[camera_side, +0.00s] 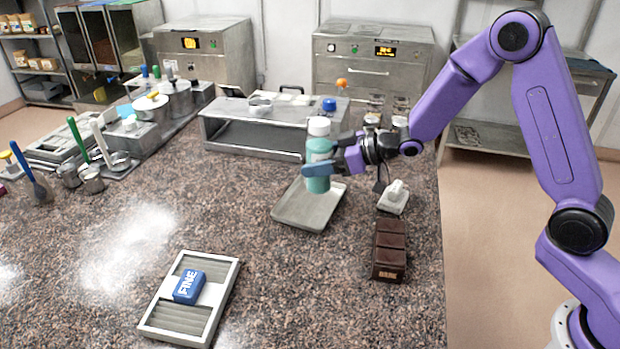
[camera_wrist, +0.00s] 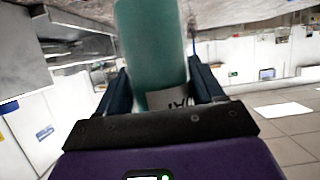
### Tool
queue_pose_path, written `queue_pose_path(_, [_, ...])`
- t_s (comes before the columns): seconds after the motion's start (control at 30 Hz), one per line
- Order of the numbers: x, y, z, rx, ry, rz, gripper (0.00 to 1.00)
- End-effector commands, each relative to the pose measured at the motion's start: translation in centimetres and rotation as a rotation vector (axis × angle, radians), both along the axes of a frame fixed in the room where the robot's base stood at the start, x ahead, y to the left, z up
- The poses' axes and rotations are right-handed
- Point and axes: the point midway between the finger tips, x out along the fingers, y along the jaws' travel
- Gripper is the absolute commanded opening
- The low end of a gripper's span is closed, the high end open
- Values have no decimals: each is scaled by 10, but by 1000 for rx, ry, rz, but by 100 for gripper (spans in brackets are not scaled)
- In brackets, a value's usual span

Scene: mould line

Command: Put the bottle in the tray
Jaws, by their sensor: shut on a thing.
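The bottle (camera_side: 318,152) is teal with a white cap and a pale label, and stands upright in the side view. My gripper (camera_side: 335,168) is shut around its body from the right. The bottle also fills the upper middle of the wrist view (camera_wrist: 152,45), between my two fingers (camera_wrist: 155,90). The tray (camera_side: 300,212) is a shallow grey metal one on the counter. The bottle's base is above the back part of the tray; whether it touches the tray floor is hard to tell, but it looks slightly raised.
A dark brown block (camera_side: 389,250) and a small white-topped item (camera_side: 394,197) stand right of the tray. A metal shelf unit (camera_side: 250,130) with jars is behind. A framed grate with a blue block (camera_side: 188,286) lies at front. The counter left of the tray is clear.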

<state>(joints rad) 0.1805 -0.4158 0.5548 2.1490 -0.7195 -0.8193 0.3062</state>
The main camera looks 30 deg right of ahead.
Motion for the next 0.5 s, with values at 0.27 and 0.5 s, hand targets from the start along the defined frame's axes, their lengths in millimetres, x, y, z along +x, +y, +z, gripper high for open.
queue_pose_path(0.27, [20, 6, -23, 3, -2, -1, 23])
queue_pose_path(0.5, [26, 8, -41, 2, 0, 1, 23])
